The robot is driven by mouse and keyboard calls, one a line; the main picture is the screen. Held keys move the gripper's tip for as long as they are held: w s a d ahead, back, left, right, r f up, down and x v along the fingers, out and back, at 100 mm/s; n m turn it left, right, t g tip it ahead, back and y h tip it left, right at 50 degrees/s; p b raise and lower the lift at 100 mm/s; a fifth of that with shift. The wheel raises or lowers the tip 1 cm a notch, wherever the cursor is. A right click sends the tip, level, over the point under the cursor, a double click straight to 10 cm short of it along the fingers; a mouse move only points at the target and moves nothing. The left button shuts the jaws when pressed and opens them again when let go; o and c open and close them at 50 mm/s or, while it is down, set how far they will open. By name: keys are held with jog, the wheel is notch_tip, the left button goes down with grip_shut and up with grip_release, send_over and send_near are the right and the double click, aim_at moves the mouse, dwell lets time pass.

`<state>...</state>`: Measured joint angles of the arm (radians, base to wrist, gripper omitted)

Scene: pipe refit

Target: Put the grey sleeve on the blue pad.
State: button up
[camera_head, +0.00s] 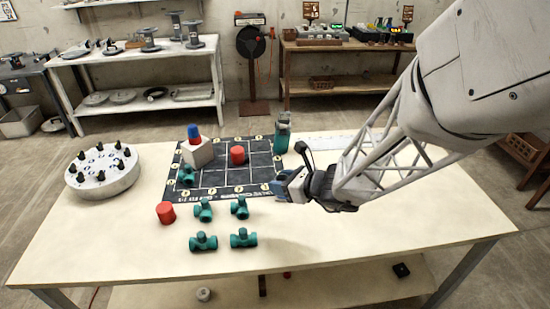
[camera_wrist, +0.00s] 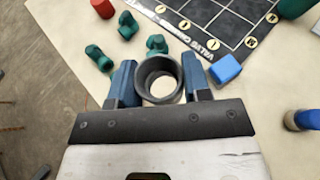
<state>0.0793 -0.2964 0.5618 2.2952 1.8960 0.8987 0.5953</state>
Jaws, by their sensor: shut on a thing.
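The grey sleeve (camera_wrist: 181,84) is a short open ring. It sits between the two blue fingers of my gripper (camera_wrist: 160,78) in the wrist view, and the gripper is shut on it. In the head view my gripper (camera_head: 283,187) is at the mat's front right corner, and I cannot make out the sleeve there. A small blue block (camera_wrist: 225,69) lies beside the mat corner, just right of the right finger in the wrist view. It is the only blue pad-like thing I see; I cannot tell for sure that it is the pad.
A dark gridded mat (camera_head: 215,179) holds a white block (camera_head: 197,153) and a red cylinder (camera_head: 238,155). Several green pipe fittings (camera_head: 203,241) and another red cylinder (camera_head: 166,212) lie in front. A round fixture (camera_head: 102,176) stands left; a green bottle (camera_head: 282,132) stands behind. The front right table is clear.

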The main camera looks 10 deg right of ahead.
jog(key=s+d+f, duration=0.2)
jog(key=d+f, duration=0.2)
jog(key=f, duration=0.1)
jog(key=shift+s+d+f+m+t+h, duration=0.2)
jog(key=shift+s+m+t+h, duration=0.1)
jog(key=shift+s+m, duration=0.1)
jog(key=shift+w, duration=0.2)
dwell(0.3)
jog(key=w, duration=0.5)
jog(key=w+a+f, duration=0.1)
jog(key=w, duration=0.9)
jog(key=shift+w+a+f, duration=0.2)
jog(key=shift+w+f, duration=0.05)
jog(key=shift+w, duration=0.1)
jog(key=shift+f, duration=0.1)
jog(key=shift+f, duration=1.65)
jog(key=shift+f, duration=0.45)
jog(key=o, duration=0.9)
